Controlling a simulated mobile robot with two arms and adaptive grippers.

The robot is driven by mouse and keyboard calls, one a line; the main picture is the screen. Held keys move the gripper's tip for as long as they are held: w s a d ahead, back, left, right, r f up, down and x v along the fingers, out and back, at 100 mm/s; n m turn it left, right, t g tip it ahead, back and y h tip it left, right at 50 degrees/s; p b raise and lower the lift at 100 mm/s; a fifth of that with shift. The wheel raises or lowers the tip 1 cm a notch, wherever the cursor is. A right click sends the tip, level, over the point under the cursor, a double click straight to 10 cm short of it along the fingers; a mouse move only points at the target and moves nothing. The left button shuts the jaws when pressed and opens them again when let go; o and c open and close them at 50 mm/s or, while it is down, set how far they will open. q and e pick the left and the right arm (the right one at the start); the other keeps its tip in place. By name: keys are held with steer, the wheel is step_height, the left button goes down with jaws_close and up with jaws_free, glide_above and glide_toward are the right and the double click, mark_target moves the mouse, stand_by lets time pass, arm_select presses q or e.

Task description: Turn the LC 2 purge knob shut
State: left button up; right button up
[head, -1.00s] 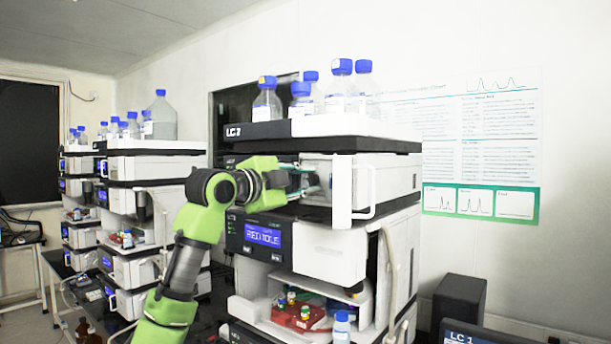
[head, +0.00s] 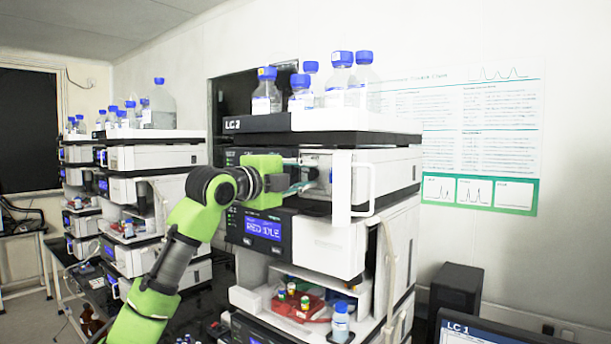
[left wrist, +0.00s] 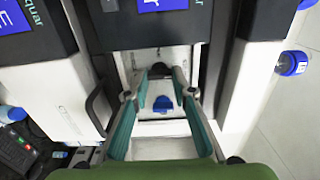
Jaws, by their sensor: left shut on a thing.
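The LC 2 stack (head: 235,124) stands in the middle of the head view, its label blurred. My left gripper (head: 306,177) reaches into its open pump bay from the left. In the left wrist view, the teal fingers of my left gripper (left wrist: 163,82) lean inward and are shut on a small dark knob (left wrist: 159,70) at the bay's back wall. The fingers partly cover the knob. A blue part (left wrist: 162,103) shows between the fingers, nearer the camera. My right gripper is in neither view.
A white door with a handle (head: 353,187) sticks out right of the gripper. Blue-capped bottles (head: 341,75) stand on top of the stack. A display (head: 263,227) and a red vial tray (head: 299,307) are below. More stacks (head: 155,158) stand left.

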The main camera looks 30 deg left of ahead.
arm_select(q)
steer(key=shift+d+f, duration=0.1)
steer(key=shift+f, duration=0.1)
steer(key=o, duration=0.8)
steer(key=shift+o, duration=0.2)
steer(key=shift+r, duration=0.1)
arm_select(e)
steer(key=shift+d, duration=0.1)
arm_select(q)
steer(key=shift+s, duration=0.1)
steer(key=s, duration=1.1)
steer(key=shift+s+a, duration=0.35)
steer(key=shift+a, duration=0.1)
